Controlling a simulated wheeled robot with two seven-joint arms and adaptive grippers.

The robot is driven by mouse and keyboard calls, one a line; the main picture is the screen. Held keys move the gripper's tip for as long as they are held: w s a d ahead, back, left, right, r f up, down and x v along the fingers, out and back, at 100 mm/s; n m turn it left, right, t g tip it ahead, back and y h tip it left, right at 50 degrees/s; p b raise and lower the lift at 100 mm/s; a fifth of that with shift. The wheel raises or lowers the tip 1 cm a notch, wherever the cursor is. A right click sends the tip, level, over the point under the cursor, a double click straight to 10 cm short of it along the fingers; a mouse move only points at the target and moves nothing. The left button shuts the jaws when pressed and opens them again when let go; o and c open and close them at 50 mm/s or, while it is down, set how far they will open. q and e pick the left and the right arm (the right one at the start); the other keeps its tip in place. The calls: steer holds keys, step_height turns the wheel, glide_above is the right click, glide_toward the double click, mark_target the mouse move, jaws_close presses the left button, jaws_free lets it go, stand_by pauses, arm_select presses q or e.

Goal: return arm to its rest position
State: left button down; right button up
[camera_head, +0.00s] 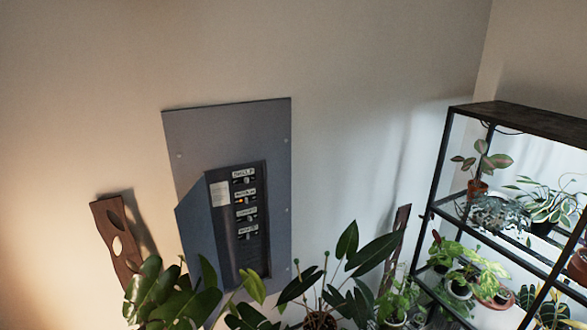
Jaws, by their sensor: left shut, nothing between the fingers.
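Neither of my grippers can be made out in the head view. No part of my arms shows clearly either. A grey panel (190,135) is on the wall left of the middle, with a dark switch strip (250,185) that carries several labelled switches. One small light on the strip glows orange.
Leafy plants (345,262) fill the bottom middle and hide what is below the panel. A brown wooden board (118,238) with holes leans at the left. A black shelf rack (520,122) with potted plants stands at the right. The upper wall is bare.

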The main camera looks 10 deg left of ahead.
arm_select(q)
steer(key=s+a+f+n+g+y, duration=0.1)
steer(key=s+f+n+y, duration=0.1)
steer(key=f+n+y, duration=0.3)
steer(key=s+f+n+g+y, duration=0.1)
steer(key=s+f+n+y, duration=0.2)
steer(key=f+n, duration=0.35)
steer(key=s+a+f+n+g+y, duration=0.1)
steer(key=s+f+n+g+y, duration=0.15)
steer(key=f+n, duration=0.3)
steer(key=s+d+f+n+g+h, duration=0.1)
steer(key=s+d+f+n+g, duration=0.35)
steer(key=s, duration=0.45)
steer(key=s+d+f+n+g, duration=0.2)
steer(key=s+d+f+g, duration=0.1)
steer(key=s+d+f, duration=0.45)
steer(key=s+d+f+m+g+b, duration=0.2)
steer(key=f+b, duration=0.5)
steer(key=f, duration=2.9)
steer(key=s+f+b, duration=0.6)
steer(key=s+f, duration=1.5)
steer(key=f, duration=0.2)
steer(key=shift+f+g+h, duration=0.35)
steer(key=shift+g+h, duration=0.05)
steer(key=shift+h, duration=0.05)
